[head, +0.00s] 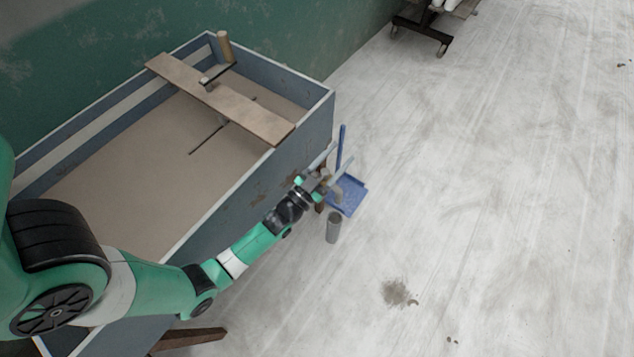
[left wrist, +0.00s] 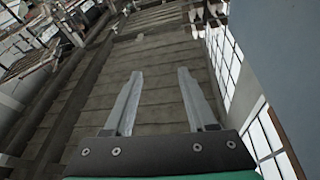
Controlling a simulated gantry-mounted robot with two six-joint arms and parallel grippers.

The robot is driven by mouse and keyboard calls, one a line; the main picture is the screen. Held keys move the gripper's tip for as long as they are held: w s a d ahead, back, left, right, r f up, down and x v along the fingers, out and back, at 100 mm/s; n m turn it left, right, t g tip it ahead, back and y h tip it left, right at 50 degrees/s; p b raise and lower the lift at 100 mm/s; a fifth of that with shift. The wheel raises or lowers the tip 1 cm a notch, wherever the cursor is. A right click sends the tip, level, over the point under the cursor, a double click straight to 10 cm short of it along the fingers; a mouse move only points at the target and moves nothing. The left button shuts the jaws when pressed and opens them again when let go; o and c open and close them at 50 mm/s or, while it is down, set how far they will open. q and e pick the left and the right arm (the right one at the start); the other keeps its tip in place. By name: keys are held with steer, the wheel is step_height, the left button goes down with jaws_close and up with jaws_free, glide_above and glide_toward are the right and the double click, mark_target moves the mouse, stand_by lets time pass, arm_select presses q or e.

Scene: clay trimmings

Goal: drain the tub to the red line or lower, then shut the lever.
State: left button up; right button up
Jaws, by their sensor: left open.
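The tub (head: 238,165) is a long blue-grey box with a pale rim. Flat beige-brown contents (head: 120,190) fill its bottom, and a pale band runs along its inner far wall. I cannot make out a red line. My right gripper is out of view.
A wooden board (head: 240,112) lies across the tub, with a flat tool (head: 216,73) and a roll (head: 224,46) near it. A wheeled stand (head: 422,32) is far back. The right floor is mostly clear.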

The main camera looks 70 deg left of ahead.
arm_select(q)
steer(key=s+f+n+g+y+b, duration=0.1)
steer(key=s+f+g, duration=0.1)
steer(key=s+f, duration=0.6)
steer(key=s+f+n+g+b, duration=0.1)
steer(key=s+f+g, duration=0.1)
steer(key=s+f, duration=0.65)
steer(key=b, duration=0.3)
glide_toward(324, 173)
steer(key=x, duration=0.5)
steer(key=shift+a+f, duration=0.1)
steer(key=shift+f, duration=0.25)
steer(key=shift+w+a+r, duration=0.1)
steer(key=shift+w+a, duration=0.2)
steer(key=shift+w, duration=0.15)
jaws_close()
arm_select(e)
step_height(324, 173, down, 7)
